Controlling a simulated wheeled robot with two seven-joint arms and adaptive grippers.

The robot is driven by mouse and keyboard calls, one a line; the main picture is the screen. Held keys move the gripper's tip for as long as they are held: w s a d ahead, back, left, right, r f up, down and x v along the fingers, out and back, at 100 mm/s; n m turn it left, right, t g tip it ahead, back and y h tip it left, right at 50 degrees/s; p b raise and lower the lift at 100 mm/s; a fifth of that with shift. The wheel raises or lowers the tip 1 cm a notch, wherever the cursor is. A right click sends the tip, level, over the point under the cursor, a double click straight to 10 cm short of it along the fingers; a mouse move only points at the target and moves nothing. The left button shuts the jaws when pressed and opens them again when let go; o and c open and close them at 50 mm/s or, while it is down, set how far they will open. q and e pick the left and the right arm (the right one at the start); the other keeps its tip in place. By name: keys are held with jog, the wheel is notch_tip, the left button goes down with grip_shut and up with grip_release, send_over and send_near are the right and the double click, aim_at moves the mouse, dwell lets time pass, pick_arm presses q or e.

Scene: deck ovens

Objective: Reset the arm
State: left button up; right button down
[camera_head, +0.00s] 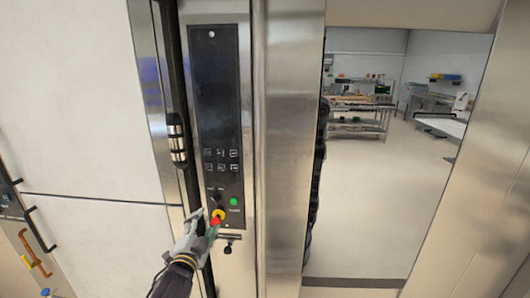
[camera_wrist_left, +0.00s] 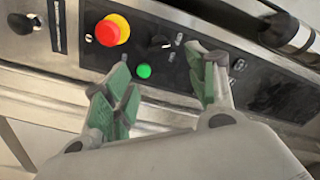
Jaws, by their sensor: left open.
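My left gripper (camera_head: 207,224) is open in front of the lower part of a black control panel (camera_head: 217,120) in the head view. Its two green-padded fingers stand apart with nothing between them in the left wrist view (camera_wrist_left: 160,78). A red knob on a yellow base (camera_head: 218,215) is close by the fingertips. In the wrist view this red knob (camera_wrist_left: 107,33) lies up and left of the fingers. A lit green button (camera_wrist_left: 144,71) shows between the fingers, with a black knob (camera_wrist_left: 159,42) above it. I cannot tell whether a finger touches the panel. My right gripper is not in view.
A steel upright (camera_head: 290,140) stands right of the panel. Beyond it, an opening shows clear floor (camera_head: 375,200) and a steel work table (camera_head: 357,120). A white wall panel (camera_head: 75,90) is on the left, with coloured handles (camera_head: 35,252) at lower left.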

pick_arm(q)
notch_tip(320, 180, down, 25)
jog(key=w+a+n+g, duration=0.1)
jog(key=a+n+g, duration=0.1)
jog(key=n+g, duration=0.25)
jog(key=s+a+f+n+g, duration=0.15)
jog(key=s+f, duration=0.35)
jog(key=f, duration=0.7)
jog(key=s+a+f+n+g, duration=0.15)
jog(key=s+f, duration=0.35)
jog(key=f, duration=0.6)
jog(key=s+a+f+n+g, duration=0.15)
jog(key=s+f+g, duration=0.45)
jog(key=s+f, duration=1.55)
jog(key=s+d+f+g, duration=0.1)
jog(key=s+f, duration=0.1)
jog(key=s, duration=1)
jog(key=s+f+g, duration=0.2)
jog(key=s, duration=1)
jog(key=shift+d+f+y, duration=0.2)
jog(key=shift+d+y, duration=0.1)
jog(key=shift+d, duration=0.05)
